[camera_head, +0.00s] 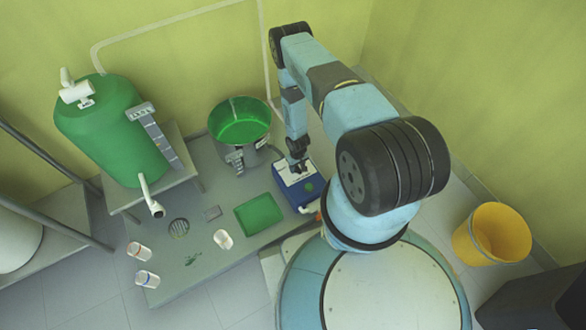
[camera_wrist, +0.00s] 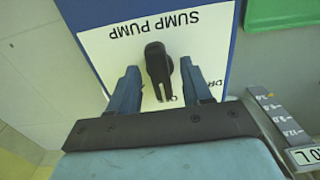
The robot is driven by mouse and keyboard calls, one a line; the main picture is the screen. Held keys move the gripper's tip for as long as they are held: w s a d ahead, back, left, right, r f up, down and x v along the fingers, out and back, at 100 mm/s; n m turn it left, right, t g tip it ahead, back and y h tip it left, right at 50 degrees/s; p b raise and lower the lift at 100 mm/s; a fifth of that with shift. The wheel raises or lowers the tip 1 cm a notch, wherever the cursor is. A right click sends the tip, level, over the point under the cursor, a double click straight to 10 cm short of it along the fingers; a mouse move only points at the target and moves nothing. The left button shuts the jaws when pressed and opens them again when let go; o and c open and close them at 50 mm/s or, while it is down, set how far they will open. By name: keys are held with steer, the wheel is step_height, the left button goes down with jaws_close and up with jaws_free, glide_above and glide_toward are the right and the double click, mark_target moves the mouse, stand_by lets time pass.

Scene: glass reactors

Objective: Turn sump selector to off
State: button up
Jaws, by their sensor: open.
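The sump selector is a black knob (camera_wrist: 158,68) on a white panel lettered "SUMP PUMP" (camera_wrist: 110,45), upside down in the wrist view. Its narrow end points down in that view, towards my gripper's palm. My gripper (camera_wrist: 163,80) is open, with one blue finger on each side of the knob and a visible gap to each. Some panel lettering is partly hidden behind the fingers and knob. In the head view the blue pump box (camera_head: 308,200) stands right of centre, with my gripper (camera_head: 298,165) over its white panel. A green button (camera_head: 309,187) shows on the box.
A green bucket (camera_head: 240,124) stands just left behind the box. A green tank (camera_head: 112,130) is on a stand at the left. A green tray (camera_head: 258,214), a white cup (camera_head: 223,239) and two small jars lie in front. A yellow bucket (camera_head: 497,232) is at the right.

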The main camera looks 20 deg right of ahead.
mark_target(297, 167)
step_height(297, 167, up, 14)
steer(key=shift+f, duration=0.15)
stand_by(0.5)
stand_by(0.3)
